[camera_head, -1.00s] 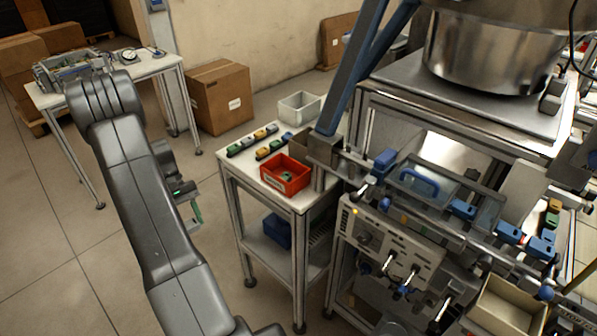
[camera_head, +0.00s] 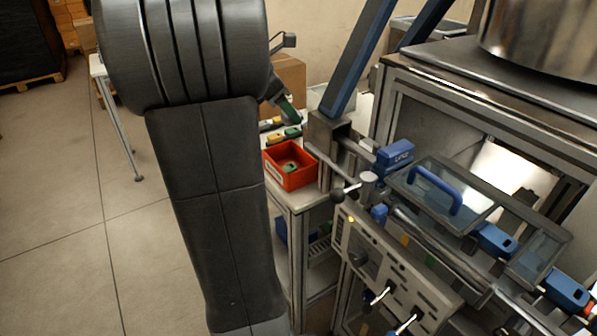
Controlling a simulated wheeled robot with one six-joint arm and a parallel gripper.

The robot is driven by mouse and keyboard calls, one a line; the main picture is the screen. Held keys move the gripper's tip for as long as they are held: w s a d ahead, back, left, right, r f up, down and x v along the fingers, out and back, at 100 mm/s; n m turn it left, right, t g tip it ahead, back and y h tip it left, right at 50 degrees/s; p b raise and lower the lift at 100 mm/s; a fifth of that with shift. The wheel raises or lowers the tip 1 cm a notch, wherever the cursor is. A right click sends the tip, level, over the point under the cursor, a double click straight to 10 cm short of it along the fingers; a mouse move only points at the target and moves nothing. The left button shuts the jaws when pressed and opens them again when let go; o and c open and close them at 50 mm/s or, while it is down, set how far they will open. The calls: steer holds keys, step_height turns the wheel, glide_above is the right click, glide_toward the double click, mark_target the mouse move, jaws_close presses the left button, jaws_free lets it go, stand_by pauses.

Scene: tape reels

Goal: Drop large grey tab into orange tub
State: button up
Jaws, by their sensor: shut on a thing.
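The orange tub (camera_head: 283,181) stands on the small side table, open at the top. A small green and dark piece (camera_head: 290,167) lies inside it. My gripper (camera_head: 291,112) is above and behind the tub in the picture, partly hidden by my arm. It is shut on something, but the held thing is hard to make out. Dark green shows at the jaws, and I cannot tell whether it is a finger or the held thing. I cannot pick out a large grey tab.
Several coloured pieces (camera_head: 291,132) lie on the table behind the tub. A blue slanted post (camera_head: 358,62) and the machine with a blue handle (camera_head: 436,188) stand close on the right. A cardboard box (camera_head: 291,72) is behind. Open floor (camera_head: 60,230) lies left.

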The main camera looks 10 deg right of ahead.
steer(key=shift+d, duration=0.15)
step_height(320, 180, down, 6)
steer(key=b, duration=0.6)
steer(key=shift+r, duration=0.1)
steer(key=o, duration=1)
steer(key=shift+o, duration=0.2)
steer(key=p+v, duration=0.2)
steer(key=v, duration=1.2)
steer(key=shift+d, duration=0.1)
